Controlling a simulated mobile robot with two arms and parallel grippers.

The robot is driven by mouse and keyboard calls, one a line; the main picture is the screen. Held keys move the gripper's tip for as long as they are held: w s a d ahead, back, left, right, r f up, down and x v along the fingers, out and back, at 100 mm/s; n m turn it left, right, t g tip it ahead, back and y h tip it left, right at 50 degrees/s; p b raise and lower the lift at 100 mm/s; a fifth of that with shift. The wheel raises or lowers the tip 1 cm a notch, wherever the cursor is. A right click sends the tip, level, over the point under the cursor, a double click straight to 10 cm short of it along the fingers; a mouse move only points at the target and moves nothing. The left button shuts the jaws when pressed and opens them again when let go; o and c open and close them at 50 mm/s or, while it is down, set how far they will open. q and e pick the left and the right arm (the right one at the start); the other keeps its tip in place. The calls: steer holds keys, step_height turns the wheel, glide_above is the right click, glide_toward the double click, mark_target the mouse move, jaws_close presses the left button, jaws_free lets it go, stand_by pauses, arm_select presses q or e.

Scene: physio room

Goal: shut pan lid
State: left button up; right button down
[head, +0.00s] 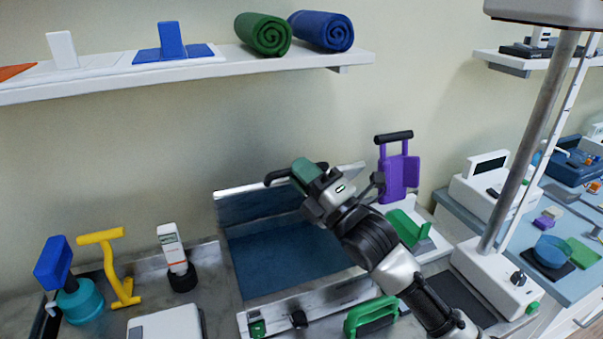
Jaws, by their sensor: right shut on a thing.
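The pan (340,297) is a rectangular metal basin on the counter with a dark blue inside. Its metal lid (245,207) stands raised along the back edge, so the pan is open. My right gripper (298,173) reaches in from the lower right, over the pan, to the top edge of the lid. It is shut on what looks like the lid's dark handle with a green part. The gripper and wrist hide part of the lid and the pan's right side. My left gripper is not in view.
Left of the pan stand a white bottle (171,243), a yellow tool (112,265) and a blue-headed teal device (65,280). A purple holder (398,175) stands right, near a pole stand (495,275). A green-handled item (371,316) is in front. A shelf (200,72) hangs above.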

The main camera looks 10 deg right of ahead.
steer(key=c, duration=1.1)
jaws_free()
steer(key=shift+b+v, duration=1.75)
steer(key=shift+v, duration=3.65)
